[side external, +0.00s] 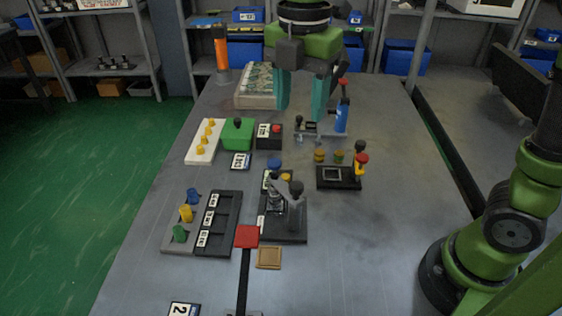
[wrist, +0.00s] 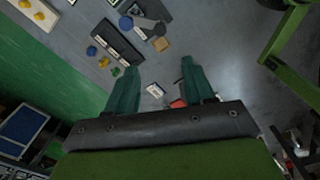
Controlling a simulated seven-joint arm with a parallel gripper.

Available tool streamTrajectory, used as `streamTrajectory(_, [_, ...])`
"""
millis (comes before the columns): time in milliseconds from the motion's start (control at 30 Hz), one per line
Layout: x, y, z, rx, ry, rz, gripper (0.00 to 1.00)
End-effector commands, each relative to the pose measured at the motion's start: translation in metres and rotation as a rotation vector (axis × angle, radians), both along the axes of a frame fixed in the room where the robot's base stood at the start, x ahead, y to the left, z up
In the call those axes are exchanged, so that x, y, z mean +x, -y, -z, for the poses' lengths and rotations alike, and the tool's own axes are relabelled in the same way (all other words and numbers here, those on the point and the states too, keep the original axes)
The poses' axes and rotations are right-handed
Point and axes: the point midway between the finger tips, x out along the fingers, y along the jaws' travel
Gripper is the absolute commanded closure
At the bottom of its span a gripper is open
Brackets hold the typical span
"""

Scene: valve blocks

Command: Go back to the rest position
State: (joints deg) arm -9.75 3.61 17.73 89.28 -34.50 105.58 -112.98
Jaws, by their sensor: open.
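My gripper (side external: 302,102) hangs over the far part of the grey table (side external: 360,240) in the side view, with its two teal fingers pointing down and spread apart. Nothing is between the fingers. In the wrist view my gripper (wrist: 152,75) also shows open and empty, with the table some way below the fingertips. A blue bottle-like part with a red top (side external: 342,110) stands just right of the right finger in the side view. I cannot tell whether they are apart in depth.
Below stand a green block (side external: 238,134), a white strip with yellow knobs (side external: 203,140), a black fixture with a lever (side external: 290,215), a dark three-slot tray (side external: 220,222) and a black base with knobs (side external: 338,177). An orange post (side external: 221,50) rises at the back left. The table's right side is clear.

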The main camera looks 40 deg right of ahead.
Motion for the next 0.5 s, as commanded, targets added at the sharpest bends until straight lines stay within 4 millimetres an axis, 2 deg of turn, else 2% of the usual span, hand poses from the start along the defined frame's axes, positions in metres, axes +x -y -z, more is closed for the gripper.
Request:
streamTrajectory(167, [0.007,-0.002,0.008,0.013,0.03,0.191,0.47])
streamTrajectory(333, [0.001,0.013,0.028,0.073,0.083,0.618,0.47])
streamTrajectory(500, [-0.015,0.043,0.041,0.21,0.14,1.133,0.47])
